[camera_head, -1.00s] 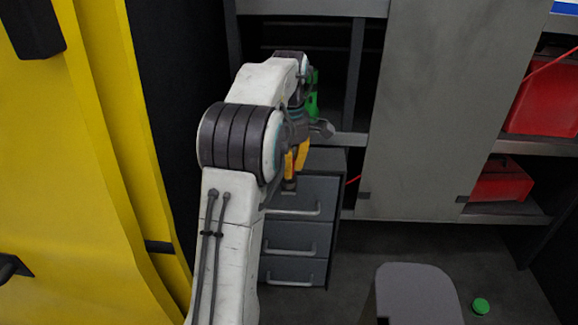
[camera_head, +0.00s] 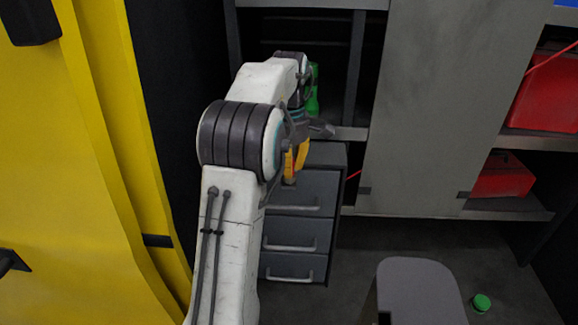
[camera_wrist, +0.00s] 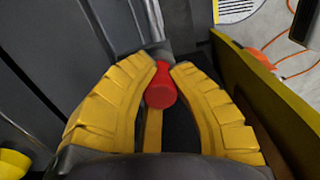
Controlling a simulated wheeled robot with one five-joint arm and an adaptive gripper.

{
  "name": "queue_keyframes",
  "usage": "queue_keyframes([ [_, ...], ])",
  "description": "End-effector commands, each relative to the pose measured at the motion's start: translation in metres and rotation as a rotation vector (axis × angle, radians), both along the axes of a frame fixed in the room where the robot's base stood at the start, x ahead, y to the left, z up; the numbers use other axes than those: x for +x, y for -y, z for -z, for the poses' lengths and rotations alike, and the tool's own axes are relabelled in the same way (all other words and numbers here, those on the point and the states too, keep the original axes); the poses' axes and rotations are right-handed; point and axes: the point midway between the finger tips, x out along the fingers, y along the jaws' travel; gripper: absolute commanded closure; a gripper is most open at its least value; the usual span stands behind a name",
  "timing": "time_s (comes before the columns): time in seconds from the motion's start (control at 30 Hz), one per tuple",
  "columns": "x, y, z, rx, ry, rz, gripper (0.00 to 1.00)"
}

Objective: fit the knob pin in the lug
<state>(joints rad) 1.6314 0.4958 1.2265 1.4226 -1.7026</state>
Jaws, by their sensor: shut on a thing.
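My gripper (camera_wrist: 165,72) has two ribbed yellow fingers shut on a red knob (camera_wrist: 160,92), which I take to be the knob pin. The knob sits between the fingertips in the wrist view. A light grey rod (camera_wrist: 152,18) and a grey block show just beyond it; I cannot tell whether they join the knob or lie behind it. I cannot clearly make out the lug.
The grey drawer unit (camera_head: 302,190) stands below my gripper. A large yellow panel (camera_head: 75,190) is at the left. A green object (camera_head: 313,92) shows behind my wrist. Red cases (camera_head: 502,176) sit on shelves at the right. A green round piece (camera_head: 481,302) lies on the open floor.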

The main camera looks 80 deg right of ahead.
Motion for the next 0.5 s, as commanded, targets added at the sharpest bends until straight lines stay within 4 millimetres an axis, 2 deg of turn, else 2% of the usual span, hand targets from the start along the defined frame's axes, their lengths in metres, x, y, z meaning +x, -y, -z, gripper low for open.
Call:
queue_keyframes([
  [0.23,0.0,0.0,0.0009,0.0,0.0,0.0,1.0],
  [0.27,0.0,0.0,0.0009,0.0,0.0,0.0,0.82],
  [0.5,0.0,0.0,0.0008,0.0,0.0,0.0,0.6],
])
